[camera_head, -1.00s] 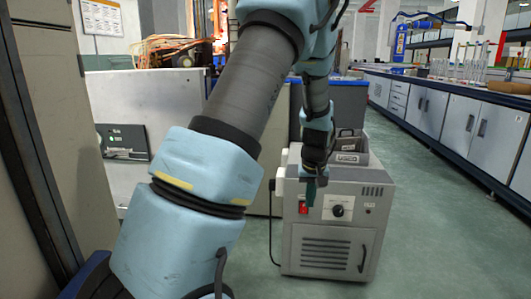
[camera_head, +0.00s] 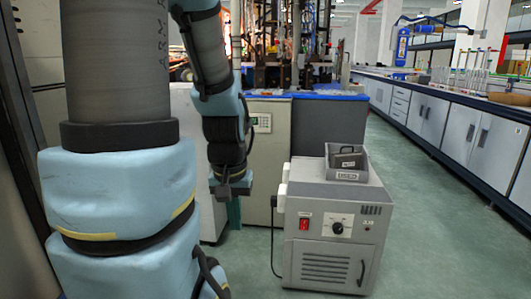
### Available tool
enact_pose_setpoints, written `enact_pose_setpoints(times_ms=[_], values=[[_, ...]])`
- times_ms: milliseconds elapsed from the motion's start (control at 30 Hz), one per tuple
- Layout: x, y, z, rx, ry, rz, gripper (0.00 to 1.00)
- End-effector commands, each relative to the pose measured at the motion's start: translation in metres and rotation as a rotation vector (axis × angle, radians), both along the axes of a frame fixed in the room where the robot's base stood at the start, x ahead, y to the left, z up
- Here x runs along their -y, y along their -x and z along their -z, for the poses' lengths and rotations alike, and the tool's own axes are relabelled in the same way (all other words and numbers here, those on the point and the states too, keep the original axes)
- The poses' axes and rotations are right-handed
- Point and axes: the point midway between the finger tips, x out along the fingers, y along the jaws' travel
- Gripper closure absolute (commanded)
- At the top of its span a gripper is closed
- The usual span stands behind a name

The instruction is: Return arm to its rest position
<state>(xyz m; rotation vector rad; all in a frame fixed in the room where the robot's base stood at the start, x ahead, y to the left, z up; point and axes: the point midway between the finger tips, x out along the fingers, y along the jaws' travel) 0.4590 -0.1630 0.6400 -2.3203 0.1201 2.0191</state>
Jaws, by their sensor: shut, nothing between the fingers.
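My arm in blue and dark grey stands large on the left of the head view, upright and bent over at the top. Its wrist hangs down left of the grey machine. My gripper (camera_head: 234,213) points down at the wrist's end, shut and empty, with a dark teal tip, apart from the machine. The grey machine (camera_head: 327,262) stands on the floor with a red switch, a dial and a vented front. My upper arm hides part of the scene behind it.
A grey bin (camera_head: 346,172) holding a dark item sits on top of the machine. A white lab bench (camera_head: 440,118) with bottles and racks runs along the right. A tall cabinet (camera_head: 35,150) is close on the left. Green floor (camera_head: 440,240) is clear at right.

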Motion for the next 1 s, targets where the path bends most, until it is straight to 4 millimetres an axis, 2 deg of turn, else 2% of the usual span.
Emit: enact_pose_setpoints(times_ms=[33, 700, 900, 1000], values=[[0.000, 0.000, -0.029, 0.000, 0.000, 0.000, 1.00], [0.000, 0.000, -0.234, 0.000, 0.000, -0.001, 1.00], [0.000, 0.000, -0.281, 0.000, 0.000, -0.001, 1.00], [0.000, 0.000, -0.294, 0.000, 0.000, -0.001, 1.00]])
